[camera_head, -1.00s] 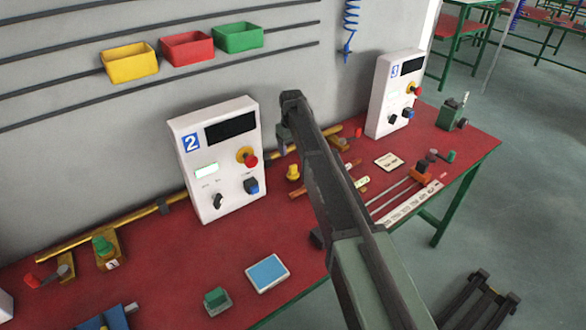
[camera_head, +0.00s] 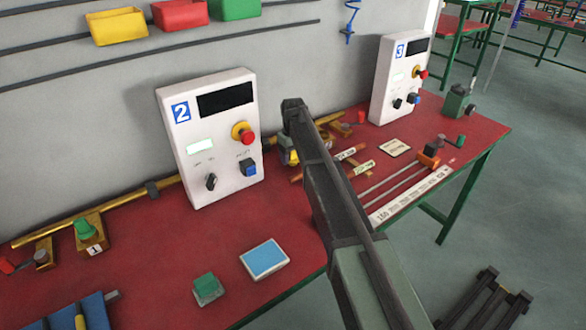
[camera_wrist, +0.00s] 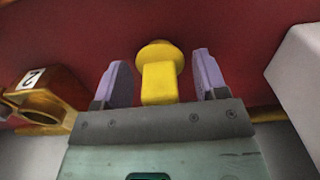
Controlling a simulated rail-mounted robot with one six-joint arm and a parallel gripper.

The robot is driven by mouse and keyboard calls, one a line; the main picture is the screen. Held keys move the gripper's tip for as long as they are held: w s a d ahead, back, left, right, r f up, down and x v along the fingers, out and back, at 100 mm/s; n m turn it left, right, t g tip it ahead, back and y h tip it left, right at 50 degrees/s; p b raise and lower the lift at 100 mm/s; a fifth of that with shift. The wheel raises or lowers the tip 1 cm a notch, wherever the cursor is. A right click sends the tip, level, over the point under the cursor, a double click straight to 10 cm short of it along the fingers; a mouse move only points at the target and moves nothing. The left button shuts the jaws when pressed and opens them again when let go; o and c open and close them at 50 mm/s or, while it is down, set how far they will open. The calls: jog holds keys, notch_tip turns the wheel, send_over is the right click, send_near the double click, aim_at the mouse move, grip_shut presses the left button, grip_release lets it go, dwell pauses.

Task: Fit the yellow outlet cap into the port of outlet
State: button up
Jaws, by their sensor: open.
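The yellow outlet cap (camera_wrist: 159,75) stands on the red bench top in the wrist view, with a round flange and a blocky stem. My gripper (camera_wrist: 160,75) is open, with one purple finger on each side of the cap and a visible gap on both sides. In the head view, the cap (camera_head: 294,157) shows only partly beside my arm, and my fingers are mostly hidden there. The brass outlet (camera_wrist: 42,108) with a "2" label lies left of the gripper in the wrist view. Its ring-shaped port looks empty.
Control box 2 (camera_head: 215,140) stands close to the left of my gripper in the head view, and control box 3 (camera_head: 398,80) stands farther right. A brass pipe (camera_head: 120,206) runs along the wall. A blue-topped pad (camera_head: 265,259) and a green button (camera_head: 207,287) lie in front.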

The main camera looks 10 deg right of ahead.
jog(key=shift+f, duration=0.1)
jog(key=c, duration=1)
jog(key=shift+p, duration=0.4)
